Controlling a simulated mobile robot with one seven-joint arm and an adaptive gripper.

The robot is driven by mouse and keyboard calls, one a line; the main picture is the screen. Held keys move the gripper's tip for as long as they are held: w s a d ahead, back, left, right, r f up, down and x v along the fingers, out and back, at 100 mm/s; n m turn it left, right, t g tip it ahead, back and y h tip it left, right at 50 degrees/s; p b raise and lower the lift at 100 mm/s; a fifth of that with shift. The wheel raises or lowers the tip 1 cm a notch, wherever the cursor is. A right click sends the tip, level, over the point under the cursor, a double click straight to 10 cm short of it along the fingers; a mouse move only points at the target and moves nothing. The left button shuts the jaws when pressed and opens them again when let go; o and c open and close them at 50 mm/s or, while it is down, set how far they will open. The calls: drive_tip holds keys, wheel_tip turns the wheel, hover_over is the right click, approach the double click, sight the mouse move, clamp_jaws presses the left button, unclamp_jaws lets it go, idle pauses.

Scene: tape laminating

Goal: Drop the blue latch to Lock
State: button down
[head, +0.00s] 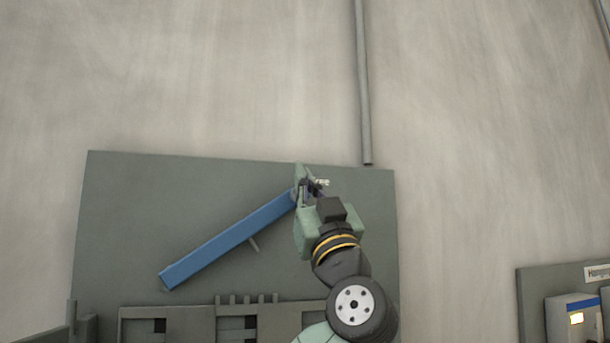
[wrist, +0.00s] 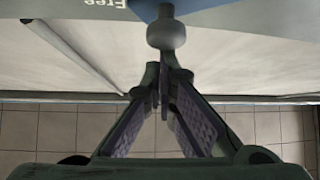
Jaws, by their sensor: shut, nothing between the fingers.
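The blue latch (head: 228,240) is a long bar on the grey-green board (head: 120,210) in the head view. It slants from lower left up to the right, where its upper end meets my gripper (head: 311,187). In the wrist view my gripper (wrist: 161,80) is shut and empty, its fingertips together. A grey round knob (wrist: 166,34) stands just beyond the tips; whether they touch it I cannot tell. Behind the knob is a blue surface (wrist: 225,18), and an upside-down "Free" label (wrist: 106,3) shows at the top edge. No Lock label is visible.
A small peg (head: 254,244) sticks out below the bar's middle. Grey slotted fixtures (head: 185,325) line the board's lower edge. A vertical pipe (head: 362,90) runs down the wall above. Another panel with a device (head: 573,319) is at far right.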

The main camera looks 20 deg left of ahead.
drive_tip(key=w+d+f+m+t+h+b, duration=0.1)
drive_tip(key=d+f+m+t+h+b, duration=0.1)
drive_tip(key=f+m+h+b, duration=0.3)
drive_tip(key=w+d+f+m+t+h+b, duration=0.1)
drive_tip(key=d+f+m+t+h+b, duration=0.1)
drive_tip(key=f+m+h+b, duration=0.4)
wheel_tip(320, 180, down, 5)
drive_tip(key=m+t+h, duration=0.1)
drive_tip(key=m+h, duration=0.1)
drive_tip(key=m, duration=0.1)
drive_tip(key=shift+w+m+t, duration=0.4)
drive_tip(key=shift+r, duration=0.1)
